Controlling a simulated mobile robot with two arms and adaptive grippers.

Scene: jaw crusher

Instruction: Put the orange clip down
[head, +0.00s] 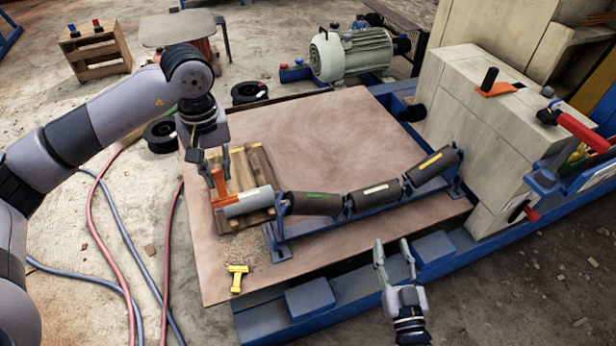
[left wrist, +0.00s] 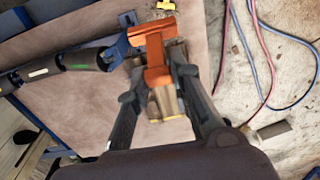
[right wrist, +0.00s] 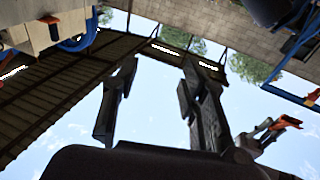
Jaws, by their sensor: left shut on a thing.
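The orange clip (head: 222,190) is between the fingers of my left gripper (head: 218,168), which is shut on it. It is at the left end of the light grey roller (head: 247,201), above the wooden pallet (head: 262,168). I cannot tell whether clip and roller touch. In the left wrist view the orange clip (left wrist: 155,58) shows between the fingers (left wrist: 158,85), with wood behind its lower part. My right gripper (head: 393,255) is open and empty by the front edge of the blue frame. Its fingers also show apart in the right wrist view (right wrist: 155,80).
Several dark rollers (head: 375,190) stand on a blue bracket right of the pallet. A yellow clip (head: 236,278) lies on the brown mat (head: 330,130). The mat's back part is clear. The grey machine housing (head: 470,120) stands on the right. Hoses (head: 90,220) lie at left.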

